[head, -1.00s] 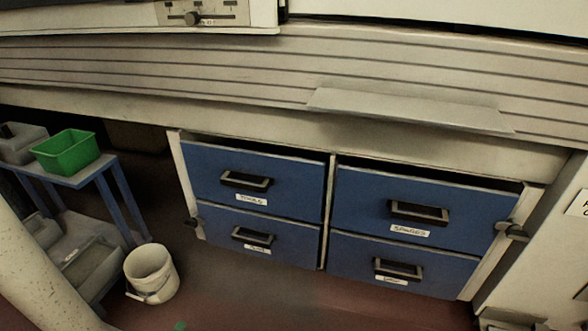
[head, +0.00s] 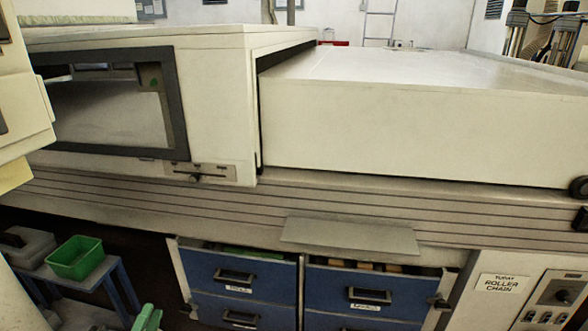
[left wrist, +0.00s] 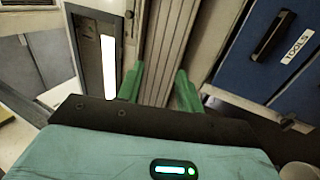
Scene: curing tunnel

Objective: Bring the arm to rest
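My left gripper (head: 148,319) shows at the bottom edge of the head view, left of the blue drawers, with only its green fingers in sight. In the left wrist view my left gripper (left wrist: 158,85) has its two green fingers spread apart with nothing between them. The ribbed cream front panel of the machine shows behind the gap. My right gripper is in neither view.
The blue tools drawer (head: 238,277) and the blue drawer on its right (head: 365,291) show their contents over their top edges. A green bin (head: 76,258) stands on a blue-framed stand at left. A ledge (head: 348,235) juts out above the drawers.

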